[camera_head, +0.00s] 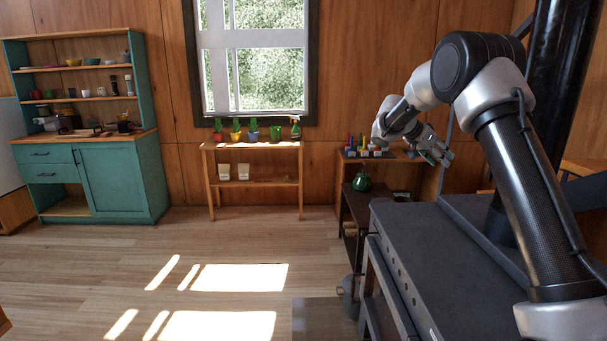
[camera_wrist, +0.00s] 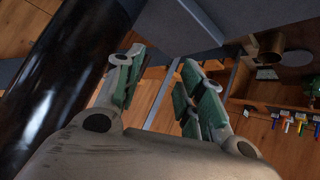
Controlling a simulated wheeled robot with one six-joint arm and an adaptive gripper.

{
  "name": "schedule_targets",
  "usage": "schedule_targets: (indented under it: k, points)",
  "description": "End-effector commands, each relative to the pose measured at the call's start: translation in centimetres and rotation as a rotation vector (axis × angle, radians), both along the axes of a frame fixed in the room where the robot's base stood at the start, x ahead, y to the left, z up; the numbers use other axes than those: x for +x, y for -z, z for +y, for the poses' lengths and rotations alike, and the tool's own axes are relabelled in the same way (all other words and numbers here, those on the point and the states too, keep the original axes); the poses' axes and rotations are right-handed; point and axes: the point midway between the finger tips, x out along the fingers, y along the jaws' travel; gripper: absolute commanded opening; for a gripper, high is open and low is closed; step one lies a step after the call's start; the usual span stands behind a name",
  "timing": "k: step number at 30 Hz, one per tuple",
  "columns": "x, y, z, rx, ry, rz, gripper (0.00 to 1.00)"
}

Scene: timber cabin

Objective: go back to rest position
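My gripper (camera_head: 436,152) is at the end of my raised, bent arm at the right of the head view. It hangs in the air above my dark base and in front of the corner shelf. In the wrist view my gripper (camera_wrist: 157,75) shows two fingers with green pads, spread apart. Nothing is between the fingers. My arm's upper links fill the right of the head view.
A corner shelf (camera_head: 355,158) with small coloured items stands behind my gripper. A dark green flask (camera_head: 362,182) is on a lower dark table. A plant shelf (camera_head: 254,145) stands under the window, and a teal cabinet (camera_head: 120,180) at left. The wooden floor (camera_head: 220,245) between is clear.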

Motion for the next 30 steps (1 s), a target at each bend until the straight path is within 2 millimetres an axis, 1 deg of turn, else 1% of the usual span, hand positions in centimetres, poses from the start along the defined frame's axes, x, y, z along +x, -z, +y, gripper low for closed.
schedule_targets:
  k: [2,5,6,8,11,14,17,18,20,21,22,23,24,26,27,29,30]
  points:
    - [-0.4,0.9,0.1,0.007,-0.039,0.066,0.39]
    - [-1.6,2.8,0.4,0.026,-0.104,0.185,0.39]
    - [-2.3,3.8,0.5,0.037,-0.134,0.241,0.39]
    - [-3.5,5.1,0.7,0.058,-0.180,0.325,0.39]
    - [-6.1,6.3,1.1,0.107,-0.269,0.458,0.39]
    - [-9.9,6.7,1.6,0.174,-0.377,0.589,0.39]
    - [-14.9,5.9,2.3,0.263,-0.513,0.700,0.39]
    - [-17.1,5.5,2.6,0.297,-0.570,0.735,0.39]
    - [-20.5,4.6,3.2,0.349,-0.654,0.770,0.39]
    - [-22.8,4.0,3.6,0.380,-0.712,0.784,0.39]
    - [-24.6,3.6,3.9,0.403,-0.753,0.791,0.39]
    - [-26.4,3.2,4.2,0.425,-0.795,0.792,0.39]
    - [-28.7,2.6,4.7,0.451,-0.847,0.789,0.39]
    - [-32.2,1.9,5.4,0.483,-0.919,0.773,0.39]
    - [-34.4,1.5,5.8,0.501,-0.962,0.755,0.39]
    - [-37.5,1.0,6.4,0.522,-1.014,0.721,0.39]
    - [-39.5,0.8,6.9,0.534,-1.043,0.692,0.39]
